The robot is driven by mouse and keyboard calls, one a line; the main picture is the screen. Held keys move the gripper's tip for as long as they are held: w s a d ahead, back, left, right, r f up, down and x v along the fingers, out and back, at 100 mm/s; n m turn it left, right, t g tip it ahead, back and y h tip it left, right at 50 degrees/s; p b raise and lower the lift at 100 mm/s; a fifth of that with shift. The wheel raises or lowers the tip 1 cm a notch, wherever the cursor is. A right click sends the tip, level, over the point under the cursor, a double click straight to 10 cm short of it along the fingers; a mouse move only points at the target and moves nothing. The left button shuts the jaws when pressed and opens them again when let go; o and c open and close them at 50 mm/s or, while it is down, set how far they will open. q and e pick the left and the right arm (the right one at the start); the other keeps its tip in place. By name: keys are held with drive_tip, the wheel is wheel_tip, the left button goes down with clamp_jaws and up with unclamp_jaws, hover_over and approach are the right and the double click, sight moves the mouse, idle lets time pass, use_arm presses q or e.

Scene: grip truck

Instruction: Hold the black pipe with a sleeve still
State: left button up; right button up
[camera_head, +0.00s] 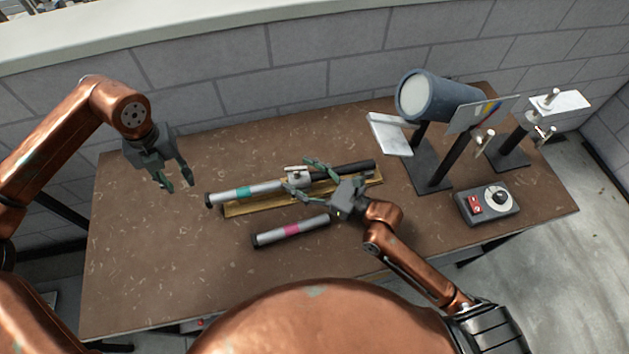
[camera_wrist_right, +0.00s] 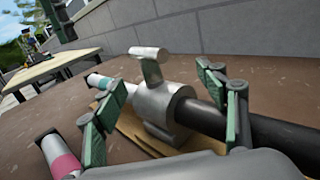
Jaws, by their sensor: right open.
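A black pipe (camera_head: 357,167) lies along a wooden board (camera_head: 240,209) mid-table, with a silver metal sleeve (camera_head: 296,176) around it that has a T-shaped handle on top. A silver tube with a teal band (camera_head: 230,195) lies in line with the pipe on the left. My right gripper (camera_head: 300,177) is open at the sleeve. In the right wrist view the sleeve (camera_wrist_right: 165,105) appears between the spread fingers, and the black pipe (camera_wrist_right: 270,132) passes behind the right finger. Finger contact cannot be told. My left gripper (camera_head: 176,184) is open and empty above the table's left part.
A silver tube with a pink band (camera_head: 290,231) lies in front of the board. A blue-grey cylinder on a stand (camera_head: 440,98), a second stand (camera_head: 512,150) and a control box (camera_head: 486,203) occupy the right side. The table's left part (camera_head: 140,250) is clear.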

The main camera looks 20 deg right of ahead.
drive_tip(key=shift+w+a, duration=0.4)
drive_tip(key=shift+a, duration=0.05)
drive_tip(key=shift+c, duration=0.5)
